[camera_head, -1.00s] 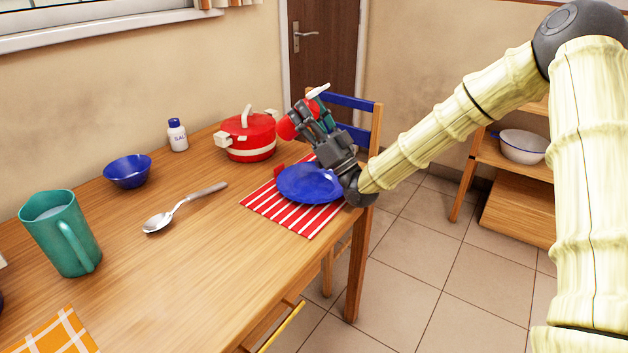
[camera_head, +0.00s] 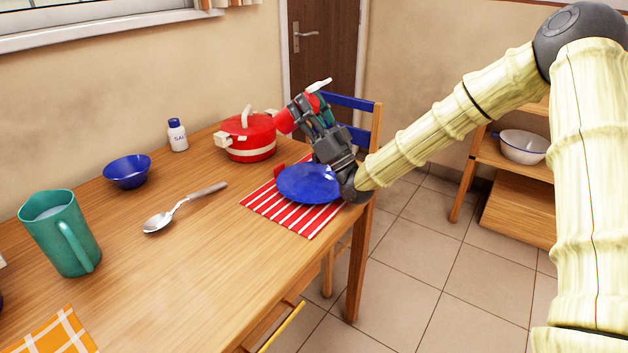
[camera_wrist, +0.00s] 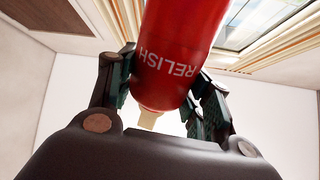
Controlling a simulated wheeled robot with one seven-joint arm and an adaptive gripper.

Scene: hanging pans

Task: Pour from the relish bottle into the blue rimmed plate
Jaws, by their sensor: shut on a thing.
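My gripper (camera_head: 313,112) is shut on the red relish bottle (camera_head: 283,121) above the far side of the blue plate. In the wrist view, the bottle (camera_wrist: 178,50) shows its white RELISH label between my fingers (camera_wrist: 160,90), with its pale nozzle low in the picture. The bottle is tilted in the head view, its pale nozzle (camera_head: 319,85) up and to the right, and my fingers hide much of its middle. The blue plate (camera_head: 305,186) lies on a red and white striped mat (camera_head: 293,218); my wrist covers part of its right edge. No relish shows on the plate.
A red pot (camera_head: 247,138) stands just left of the bottle. A salt shaker (camera_head: 177,135), blue bowl (camera_head: 127,171), spoon (camera_head: 180,210) and green mug (camera_head: 60,235) are further left. A blue-backed chair (camera_head: 350,104) stands behind the gripper. The table's front middle is clear.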

